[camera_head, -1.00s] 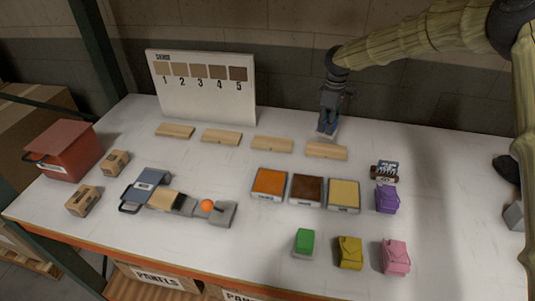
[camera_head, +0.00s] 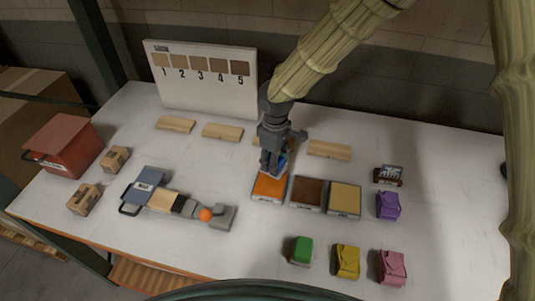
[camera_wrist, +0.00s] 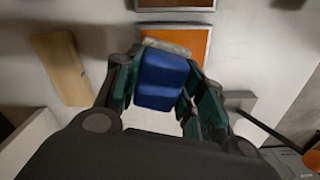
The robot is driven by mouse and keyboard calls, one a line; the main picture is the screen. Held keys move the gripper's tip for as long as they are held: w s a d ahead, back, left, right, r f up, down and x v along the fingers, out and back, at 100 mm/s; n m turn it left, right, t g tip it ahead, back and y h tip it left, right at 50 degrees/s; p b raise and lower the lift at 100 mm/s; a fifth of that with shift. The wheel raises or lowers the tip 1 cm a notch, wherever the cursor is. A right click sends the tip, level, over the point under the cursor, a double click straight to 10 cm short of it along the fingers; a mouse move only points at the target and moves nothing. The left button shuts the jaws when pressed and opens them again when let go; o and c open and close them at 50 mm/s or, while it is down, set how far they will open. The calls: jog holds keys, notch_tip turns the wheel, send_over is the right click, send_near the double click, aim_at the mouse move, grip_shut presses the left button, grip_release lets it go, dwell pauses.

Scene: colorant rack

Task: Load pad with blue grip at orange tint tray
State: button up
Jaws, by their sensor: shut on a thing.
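My gripper (camera_head: 270,170) is shut on the pad with the blue grip (camera_wrist: 162,78). The pad's blue block sits between the fingers in the wrist view, with a pale pad edge beyond it. In the head view a bit of the blue grip (camera_head: 281,164) shows beside the fingers. The gripper is over the back part of the orange tint tray (camera_head: 269,188), whose orange surface also shows in the wrist view (camera_wrist: 185,42). I cannot tell whether the pad touches the orange.
A brown tray (camera_head: 307,191) and a tan tray (camera_head: 344,197) stand right of the orange one. Green (camera_head: 301,249), yellow (camera_head: 347,261), pink (camera_head: 391,267) and purple (camera_head: 388,204) blocks lie nearby. Wooden strips lie behind. A clamp-like device with an orange ball (camera_head: 206,214) is at left.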

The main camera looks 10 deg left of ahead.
aim_at(271, 176)
jog(key=shift+s, duration=1)
jog(key=shift+f, duration=0.15)
jog(key=shift+s+a+f+b, duration=0.1)
jog(key=shift+a+f+b, duration=0.05)
jog(key=shift+f+b, duration=0.55)
jog(key=shift+a+f+b, duration=0.15)
jog(key=shift+f+b, duration=0.4)
jog(key=shift+f, duration=0.15)
jog(key=shift+o, duration=0.2)
jog(key=shift+f, duration=0.55)
dwell(0.7)
jog(key=shift+r+p, duration=2.45)
jog(key=shift+r, duration=0.75)
jog(key=shift+c, duration=0.2)
jog(key=shift+w+r, duration=0.3)
jog(key=shift+r+p, duration=0.15)
jog(key=shift+p, duration=0.2)
